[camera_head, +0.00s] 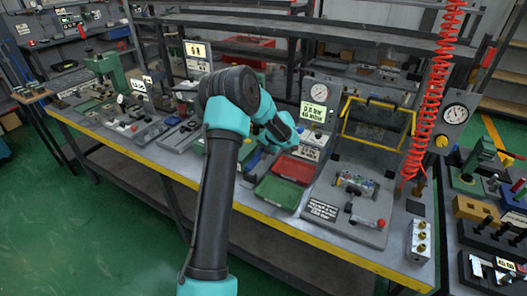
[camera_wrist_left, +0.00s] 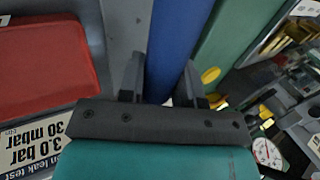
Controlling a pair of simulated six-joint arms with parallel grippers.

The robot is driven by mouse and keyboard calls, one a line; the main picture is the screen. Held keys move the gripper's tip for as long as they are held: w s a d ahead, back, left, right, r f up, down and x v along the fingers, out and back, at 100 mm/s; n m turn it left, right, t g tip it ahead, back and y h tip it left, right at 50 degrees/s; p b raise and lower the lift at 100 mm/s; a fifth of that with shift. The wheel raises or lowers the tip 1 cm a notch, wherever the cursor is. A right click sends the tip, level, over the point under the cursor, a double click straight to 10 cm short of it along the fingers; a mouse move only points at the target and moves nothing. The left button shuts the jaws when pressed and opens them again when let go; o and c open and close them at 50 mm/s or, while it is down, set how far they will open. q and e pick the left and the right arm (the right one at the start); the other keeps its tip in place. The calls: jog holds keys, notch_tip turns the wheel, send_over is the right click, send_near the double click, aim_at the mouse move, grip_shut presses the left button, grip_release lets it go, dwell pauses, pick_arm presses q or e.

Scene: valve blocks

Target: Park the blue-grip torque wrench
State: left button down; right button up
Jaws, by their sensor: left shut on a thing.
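My left gripper (camera_wrist_left: 163,78) is shut on a blue bar (camera_wrist_left: 171,38), which looks like the grip of the blue-grip torque wrench. The bar runs between the two dark fingers and out of the top of the left wrist view. The wrench's head and far end are not visible there. In the head view my left arm reaches over the bench's front edge, and its fingers are hidden behind its own teal links. A small blue patch (camera_head: 253,160) shows beside the arm there. My right gripper is not in either view.
A red tray (camera_head: 295,169) and a green tray (camera_head: 278,192) lie right of my arm. A gauge panel (camera_head: 316,105), a yellow-framed bin (camera_head: 376,122) and a valve fixture (camera_head: 355,190) stand farther right. A red coiled hose (camera_head: 432,90) hangs there. Green equipment (camera_head: 105,70) stands left.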

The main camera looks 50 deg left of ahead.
pick_arm(q)
jog(key=shift+f, duration=1.75)
jog(key=c, duration=0.7)
grip_release()
jog(key=shift+c, duration=0.2)
jog(key=v, duration=1.7)
jog(key=shift+r, duration=0.2)
jog(key=shift+d, duration=0.1)
